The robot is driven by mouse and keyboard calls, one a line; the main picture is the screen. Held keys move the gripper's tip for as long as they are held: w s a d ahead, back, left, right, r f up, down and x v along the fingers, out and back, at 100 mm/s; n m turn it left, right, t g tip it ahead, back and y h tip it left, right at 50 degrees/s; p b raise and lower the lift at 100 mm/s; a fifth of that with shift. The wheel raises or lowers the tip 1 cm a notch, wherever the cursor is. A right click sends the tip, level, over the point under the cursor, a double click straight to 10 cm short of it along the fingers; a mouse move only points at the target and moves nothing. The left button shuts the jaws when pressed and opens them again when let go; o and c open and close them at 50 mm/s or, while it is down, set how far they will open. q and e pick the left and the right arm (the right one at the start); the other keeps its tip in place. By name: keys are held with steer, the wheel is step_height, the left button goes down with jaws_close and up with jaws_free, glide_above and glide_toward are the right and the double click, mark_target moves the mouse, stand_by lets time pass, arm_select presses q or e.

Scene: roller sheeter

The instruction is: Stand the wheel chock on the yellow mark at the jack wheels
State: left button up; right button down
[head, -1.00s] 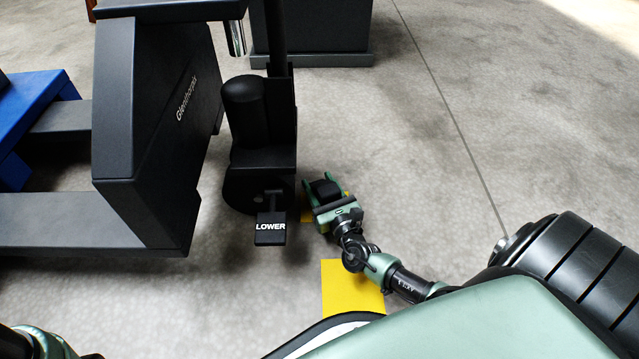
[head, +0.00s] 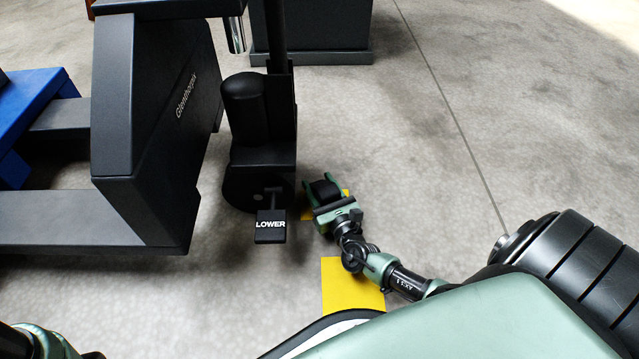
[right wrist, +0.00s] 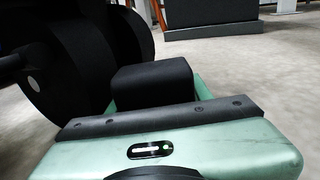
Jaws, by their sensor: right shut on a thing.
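The black wheel chock (head: 324,190) is between the fingers of my right gripper (head: 322,187), which is shut on it. In the right wrist view the chock (right wrist: 152,83) shows as a dark block beyond the green palm, right of the dark jack wheels (right wrist: 85,60). In the head view the chock is right of the jack wheel (head: 240,188), with a gap between. A yellow mark (head: 307,214) on the floor lies partly hidden under and around the gripper and chock. Whether the chock touches the floor I cannot tell. Only part of my left arm shows at the lower left; its gripper is out of view.
The LOWER pedal (head: 270,226) juts out left of my right gripper. The black Glenthorpix jack body (head: 160,110) and forks (head: 60,220) fill the left. A second yellow mark (head: 345,285) lies nearer me. Floor (head: 420,150) to the right is clear.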

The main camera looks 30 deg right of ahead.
steer(key=c, duration=0.6)
jaws_free()
steer(key=shift+f, duration=0.15)
